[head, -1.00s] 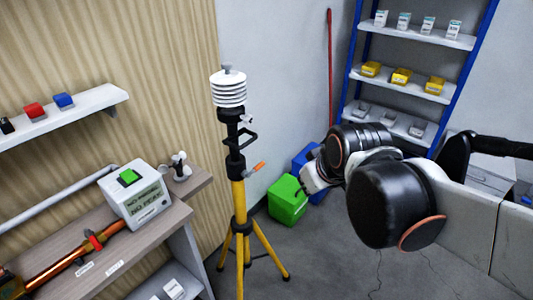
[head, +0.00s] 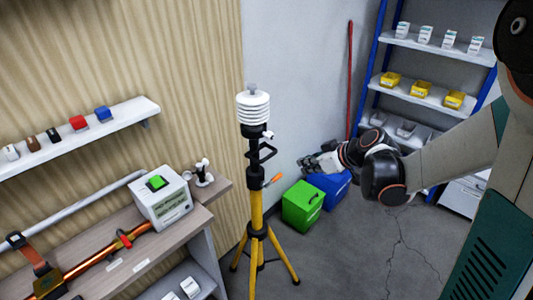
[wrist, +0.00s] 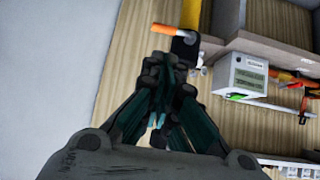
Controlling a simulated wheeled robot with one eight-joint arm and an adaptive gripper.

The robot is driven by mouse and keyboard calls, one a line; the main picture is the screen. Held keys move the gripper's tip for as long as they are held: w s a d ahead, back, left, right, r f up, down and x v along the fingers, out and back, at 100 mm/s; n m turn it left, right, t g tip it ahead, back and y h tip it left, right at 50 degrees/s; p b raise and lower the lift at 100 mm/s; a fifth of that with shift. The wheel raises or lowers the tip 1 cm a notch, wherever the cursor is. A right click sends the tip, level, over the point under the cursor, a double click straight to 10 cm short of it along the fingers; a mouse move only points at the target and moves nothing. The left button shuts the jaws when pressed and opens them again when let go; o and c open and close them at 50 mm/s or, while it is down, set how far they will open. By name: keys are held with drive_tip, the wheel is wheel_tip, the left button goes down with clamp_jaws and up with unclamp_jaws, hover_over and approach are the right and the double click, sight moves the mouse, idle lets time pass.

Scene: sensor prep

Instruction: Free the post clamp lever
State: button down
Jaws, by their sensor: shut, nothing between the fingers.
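The post clamp lever (head: 273,180) is a small orange handle on the black collar (head: 255,176) of the yellow tripod post (head: 256,207), and it sticks out to the right. In the wrist view the orange lever (wrist: 171,31) shows at the top, beyond my fingertips, with the black clamp body (wrist: 185,45) beside it. My gripper (head: 308,166) is right of the post in the head view, apart from the lever. In the wrist view my gripper (wrist: 168,72) has its fingers together and holds nothing. A white ribbed sensor (head: 254,107) tops the post.
A workbench (head: 147,240) with a white meter box (head: 161,198) stands left of the tripod. A green bin (head: 302,206) and a blue bin (head: 331,189) sit on the floor behind it. Floor (head: 345,255) right of the tripod is clear.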

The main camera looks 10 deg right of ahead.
drive_tip(key=shift+w+a+r+n+t+y+p, duration=0.1)
drive_tip(key=shift+w+r+n+t+y+p, duration=0.25)
drive_tip(key=shift+w+r+y, duration=0.3)
drive_tip(key=shift+f, duration=0.15)
drive_tip(key=b, duration=0.2)
hover_over(272, 180)
drive_tip(key=d, duration=0.3)
wheel_tip(272, 180, down, 6)
drive_tip(key=f, duration=0.1)
drive_tip(key=f+b, duration=0.1)
drive_tip(key=f, duration=0.1)
drive_tip(key=shift+w+d+f, duration=0.1)
drive_tip(key=shift+w+f, duration=0.1)
drive_tip(key=shift+f, duration=0.05)
